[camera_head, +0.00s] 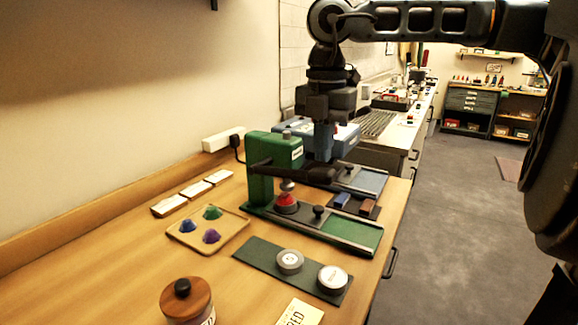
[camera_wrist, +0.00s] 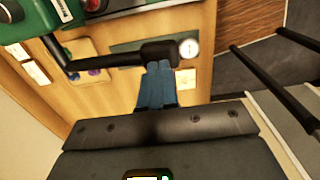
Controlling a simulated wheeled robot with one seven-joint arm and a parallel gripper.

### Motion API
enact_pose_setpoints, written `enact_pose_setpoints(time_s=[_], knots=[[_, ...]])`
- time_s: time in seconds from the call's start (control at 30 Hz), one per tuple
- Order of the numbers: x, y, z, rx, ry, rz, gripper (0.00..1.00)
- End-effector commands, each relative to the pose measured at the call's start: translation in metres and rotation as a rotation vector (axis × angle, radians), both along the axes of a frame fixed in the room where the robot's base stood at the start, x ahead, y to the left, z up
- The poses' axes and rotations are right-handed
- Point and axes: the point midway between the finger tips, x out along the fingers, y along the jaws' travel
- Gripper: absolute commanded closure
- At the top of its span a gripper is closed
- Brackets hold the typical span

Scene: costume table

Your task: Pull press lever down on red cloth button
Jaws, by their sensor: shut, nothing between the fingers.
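The green press (camera_head: 262,170) stands on the wooden table, and its green body also shows at the top left of the wrist view (camera_wrist: 35,18). Its black press lever (camera_head: 300,173) sticks out to the right and looks close to level. My gripper (camera_head: 323,155) is shut and empty, pointing down over the lever's outer end. In the wrist view its blue fingers (camera_wrist: 157,85) meet the lever's black grip (camera_wrist: 160,52); I cannot tell whether they touch.
A wooden tray (camera_head: 190,244) with coloured cloth pieces lies left of the press. A dark mat (camera_head: 262,263) with two round pale pieces lies in front. A lidded wooden jar (camera_head: 187,302) stands near the front. A blue machine (camera_head: 345,140) stands behind my gripper.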

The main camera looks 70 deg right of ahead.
Motion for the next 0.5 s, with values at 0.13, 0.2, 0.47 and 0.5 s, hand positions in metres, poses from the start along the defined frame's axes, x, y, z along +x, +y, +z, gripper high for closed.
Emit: enact_pose_setpoints(time_s=[0.13,0.2,0.47,0.5], knots=[[0.0,0.0,-0.0001,0.0,0.0,0.0,1.0],[0.0,0.0,-0.0007,0.0,0.0,0.0,1.0],[0.0,-0.0001,-0.0081,0.0,0.0,0.0,1.0],[0.0,-0.0001,-0.0093,0.0,0.0,0.0,1.0]])
